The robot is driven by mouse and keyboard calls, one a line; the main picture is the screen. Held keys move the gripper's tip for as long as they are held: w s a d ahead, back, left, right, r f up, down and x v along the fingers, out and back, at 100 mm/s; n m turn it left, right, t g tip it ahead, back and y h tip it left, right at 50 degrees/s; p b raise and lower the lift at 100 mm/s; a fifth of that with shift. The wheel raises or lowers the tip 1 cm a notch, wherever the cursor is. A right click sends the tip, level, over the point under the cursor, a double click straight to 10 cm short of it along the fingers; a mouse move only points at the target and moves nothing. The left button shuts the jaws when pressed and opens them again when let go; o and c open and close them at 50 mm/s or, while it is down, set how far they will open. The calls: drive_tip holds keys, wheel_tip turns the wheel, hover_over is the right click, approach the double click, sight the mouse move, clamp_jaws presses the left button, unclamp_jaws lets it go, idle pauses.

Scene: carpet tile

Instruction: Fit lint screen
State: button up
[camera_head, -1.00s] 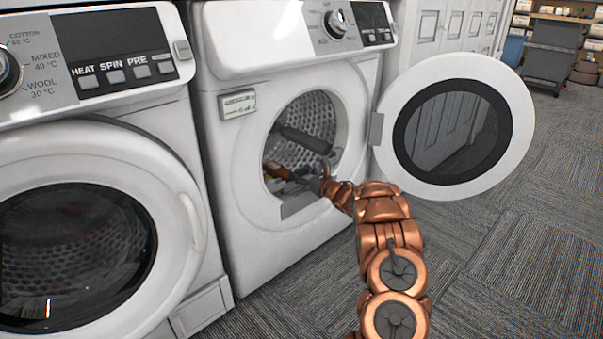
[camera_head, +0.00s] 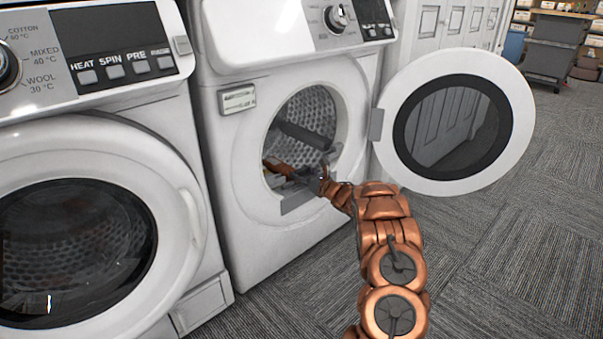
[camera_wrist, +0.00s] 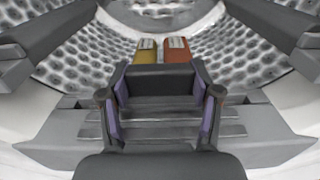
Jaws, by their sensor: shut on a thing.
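My gripper (camera_head: 312,182) reaches through the open round door of the middle machine (camera_head: 228,165), at the lower part of the opening. In the wrist view its two purple-padded fingers (camera_wrist: 160,110) are shut on a dark grey block-like part, apparently the lint screen's handle (camera_wrist: 160,82). Grey slats show below it between the fingers; I cannot tell whether they belong to the screen or the housing. A wide grey housing (camera_wrist: 268,143) spans the lower rim of the opening. It also shows in the head view (camera_head: 298,206). Whether the screen is seated cannot be told.
The perforated drum (camera_wrist: 245,62) lies beyond, with dark paddles (camera_wrist: 275,32). A yellow block (camera_wrist: 146,52) and an orange block (camera_wrist: 177,52) show past the handle. The open door (camera_head: 405,172) stands right. A closed washer (camera_head: 172,185) is at left. Carpet is clear at right.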

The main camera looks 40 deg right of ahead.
drive_tip(key=shift+f, duration=0.45)
drive_tip(key=o, duration=1.6)
drive_tip(key=s, duration=1.2)
drive_tip(key=shift+a, duration=0.15)
